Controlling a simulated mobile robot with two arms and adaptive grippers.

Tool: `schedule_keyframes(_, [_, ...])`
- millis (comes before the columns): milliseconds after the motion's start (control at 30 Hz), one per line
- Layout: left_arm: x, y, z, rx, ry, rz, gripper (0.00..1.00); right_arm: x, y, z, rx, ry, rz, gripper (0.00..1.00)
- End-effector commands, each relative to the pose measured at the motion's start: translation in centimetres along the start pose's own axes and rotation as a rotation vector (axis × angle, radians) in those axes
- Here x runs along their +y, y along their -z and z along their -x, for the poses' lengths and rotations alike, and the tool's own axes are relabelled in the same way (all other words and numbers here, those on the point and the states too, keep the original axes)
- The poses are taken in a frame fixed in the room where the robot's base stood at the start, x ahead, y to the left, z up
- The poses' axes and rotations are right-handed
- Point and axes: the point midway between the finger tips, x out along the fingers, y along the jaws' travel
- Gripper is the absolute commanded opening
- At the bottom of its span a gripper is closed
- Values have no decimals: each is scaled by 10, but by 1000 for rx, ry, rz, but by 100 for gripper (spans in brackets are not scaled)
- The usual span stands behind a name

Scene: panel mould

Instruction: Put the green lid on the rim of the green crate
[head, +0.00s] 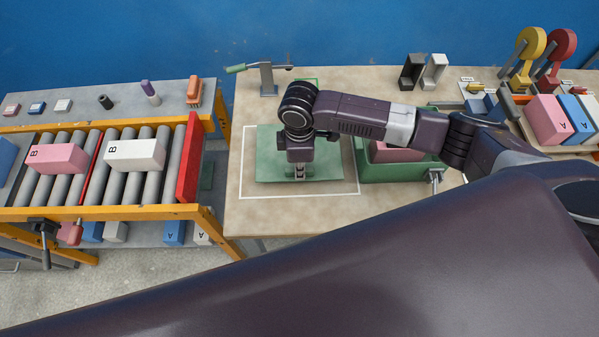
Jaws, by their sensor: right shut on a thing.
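The green lid (330,163) is a flat green panel inside the white outline on the wooden table. My right gripper (299,175) points down over the lid's middle and is shut on it; its grip point is mostly hidden by the gripper. I cannot tell whether the lid rests on the table or is slightly raised. The green crate (390,176) stands to the right of the lid, with a pink block (395,154) in it. My right arm passes over the crate and hides part of its rim. My left gripper is not in view.
A clamp with a green handle (236,69) stands behind the lid. A roller conveyor (125,170) with blocks is at the left, ending in a red plate (189,160).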

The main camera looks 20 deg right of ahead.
Motion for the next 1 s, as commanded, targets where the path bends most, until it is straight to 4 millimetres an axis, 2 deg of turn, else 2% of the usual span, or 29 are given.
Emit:
schedule_keyframes(300, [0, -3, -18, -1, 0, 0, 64, 2, 2, 93, 6, -8, 1, 0])
schedule_keyframes(500, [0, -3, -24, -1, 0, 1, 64, 1, 1, 138, 3, -5, 0, 0])
schedule_keyframes(700, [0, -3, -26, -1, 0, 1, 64, 1, 0, 160, 2, -2, -1, 0])
schedule_keyframes(1000, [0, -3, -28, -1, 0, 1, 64, -1, -2, 165, 2, -3, -45, 0])
